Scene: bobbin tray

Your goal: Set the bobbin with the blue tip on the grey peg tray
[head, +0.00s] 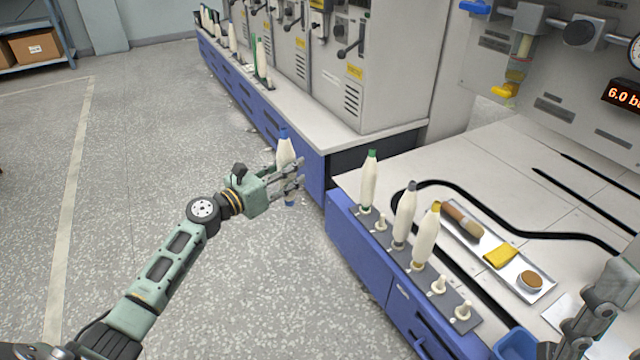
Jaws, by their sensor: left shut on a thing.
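The bobbin with the blue tip (286,150) is white and stands nearly upright in the air, left of the bench. My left gripper (288,180) is shut on its lower part, and its blue lower end shows below the fingers. The grey peg tray (412,270) lies along the bench's left edge, to the right of my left gripper. It bears bobbins with a green tip (369,180), a grey tip (405,215) and a yellow tip (426,235). Bare pegs show behind the grey-tipped one and at the near end. My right gripper (590,320) shows partly at the right edge; its opening is unclear.
A metal tray (500,262) with a brush, a yellow cloth and a round tin lies right of the peg tray. A black cable (500,227) curves behind it. A blue bin (515,345) is at the near edge. Machines stand behind; the floor at left is clear.

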